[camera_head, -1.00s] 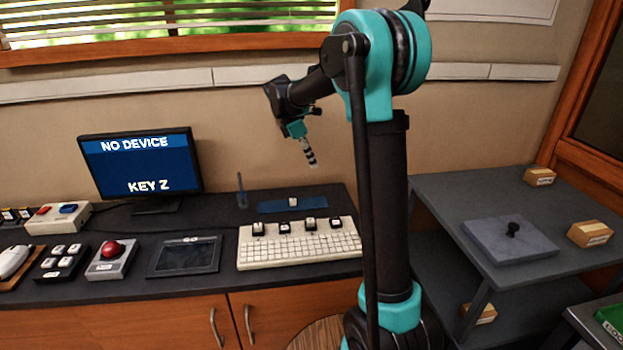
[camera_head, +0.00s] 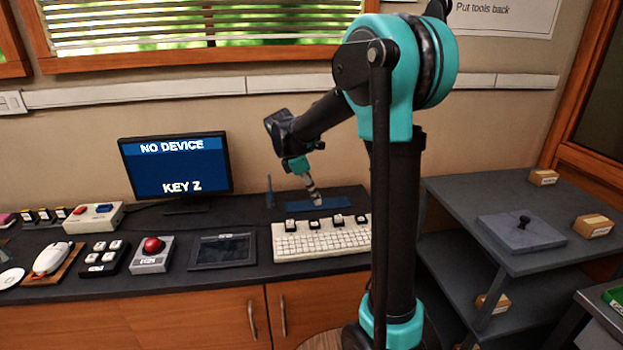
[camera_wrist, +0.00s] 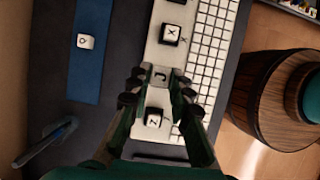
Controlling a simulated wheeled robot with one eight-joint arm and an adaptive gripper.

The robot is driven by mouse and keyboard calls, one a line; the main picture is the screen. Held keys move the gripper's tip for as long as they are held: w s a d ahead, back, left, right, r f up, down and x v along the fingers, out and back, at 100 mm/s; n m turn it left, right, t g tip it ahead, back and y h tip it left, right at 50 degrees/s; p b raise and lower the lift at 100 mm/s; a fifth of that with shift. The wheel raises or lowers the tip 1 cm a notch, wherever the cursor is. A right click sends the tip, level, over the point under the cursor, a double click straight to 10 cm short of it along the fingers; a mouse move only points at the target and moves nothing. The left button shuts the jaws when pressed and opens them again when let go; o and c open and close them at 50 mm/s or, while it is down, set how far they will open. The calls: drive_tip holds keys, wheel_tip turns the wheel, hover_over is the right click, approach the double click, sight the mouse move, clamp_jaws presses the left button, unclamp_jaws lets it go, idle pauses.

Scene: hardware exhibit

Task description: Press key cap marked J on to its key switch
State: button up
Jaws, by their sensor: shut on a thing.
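My gripper (camera_head: 316,198) hangs down over the far edge of the keyboard (camera_head: 322,242) in the head view. In the wrist view my gripper (camera_wrist: 160,82) is shut on a light key cap (camera_wrist: 160,74) whose mark looks like a J. The held cap appears over the keyboard's pale upper strip (camera_wrist: 155,54), between the cap marked X (camera_wrist: 171,33) and the cap marked Z (camera_wrist: 153,120). Its height above the strip, and any switch beneath it, cannot be told.
A blue mat (camera_wrist: 92,75) with one loose white cap (camera_wrist: 86,41) lies behind the keyboard. A blue upright tool (camera_head: 269,190) stands beside the mat. The monitor (camera_head: 176,166) reads NO DEVICE, KEY Z. A tablet (camera_head: 222,251) is left of the keyboard.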

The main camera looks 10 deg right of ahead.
sight(317, 224)
drive_tip(key=shift+s+a+f, duration=0.45)
drive_tip(key=shift+s+f, duration=0.15)
drive_tip(key=shift+f, duration=2.8)
drive_tip(key=shift+f, duration=0.35)
drive_tip(key=o, duration=0.8)
drive_tip(key=shift+c, duration=0.2)
drive_tip(key=shift+o, duration=0.4)
drive_tip(key=o, duration=0.4)
drive_tip(key=shift+r, duration=0.1)
